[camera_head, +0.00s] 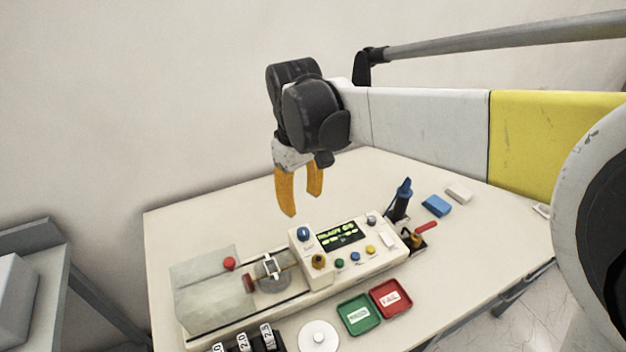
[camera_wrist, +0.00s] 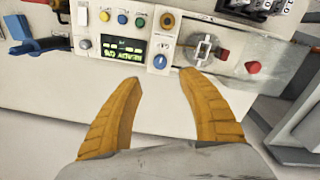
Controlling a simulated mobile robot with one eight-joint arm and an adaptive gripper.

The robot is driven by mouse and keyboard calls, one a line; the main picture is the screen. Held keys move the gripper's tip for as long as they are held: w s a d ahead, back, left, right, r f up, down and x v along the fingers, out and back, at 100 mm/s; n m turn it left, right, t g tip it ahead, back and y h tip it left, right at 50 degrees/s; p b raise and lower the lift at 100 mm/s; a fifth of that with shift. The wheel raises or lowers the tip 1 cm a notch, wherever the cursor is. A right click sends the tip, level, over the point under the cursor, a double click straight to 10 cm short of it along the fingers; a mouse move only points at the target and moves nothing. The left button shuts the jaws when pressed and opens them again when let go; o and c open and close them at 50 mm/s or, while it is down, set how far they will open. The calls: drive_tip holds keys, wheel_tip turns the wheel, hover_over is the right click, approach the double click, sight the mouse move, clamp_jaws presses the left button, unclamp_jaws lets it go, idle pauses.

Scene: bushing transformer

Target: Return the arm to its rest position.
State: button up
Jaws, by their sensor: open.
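My gripper (camera_head: 302,192) has two orange fingers, spread apart with nothing between them. In the head view it hangs pointing down, above the back part of the table and behind the test machine (camera_head: 318,270). My arm reaches in from the right, with white and yellow links. In the wrist view the open fingers (camera_wrist: 160,85) point toward the machine's panel, with its lit green display (camera_wrist: 124,50) and blue knob (camera_wrist: 160,61). The fingers appear apart from the machine.
The cream table (camera_head: 190,215) holds a green tray (camera_head: 357,328), a red tray (camera_head: 407,309), a white disc (camera_head: 318,338) and a blue-handled tool (camera_head: 402,197). A blue block (camera_head: 436,205) lies at the right. A grey stand (camera_head: 40,262) is at the left. The wall is behind.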

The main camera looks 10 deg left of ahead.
idle(0.4)
drive_tip(key=s+d+r+m+t+y+b, duration=0.1)
drive_tip(key=d+m+b, duration=0.1)
drive_tip(key=d, duration=0.6)
drive_tip(key=s+d+m+t+b, duration=0.1)
drive_tip(key=s+d+m+t, duration=0.15)
drive_tip(key=d, duration=0.55)
drive_tip(key=s+d+f+m+t+b, duration=0.1)
drive_tip(key=s+d+f+m+b, duration=0.1)
drive_tip(key=d, duration=0.5)
drive_tip(key=s+d+f+m+t+b, duration=0.2)
drive_tip(key=s+d+f+m, duration=0.2)
drive_tip(key=s+d+m, duration=0.1)
drive_tip(key=s+d, duration=0.1)
drive_tip(key=d, duration=0.1)
drive_tip(key=shift+s+d+f+h, duration=0.15)
drive_tip(key=shift+d+f+h, duration=0.1)
drive_tip(key=shift+d+h, duration=0.15)
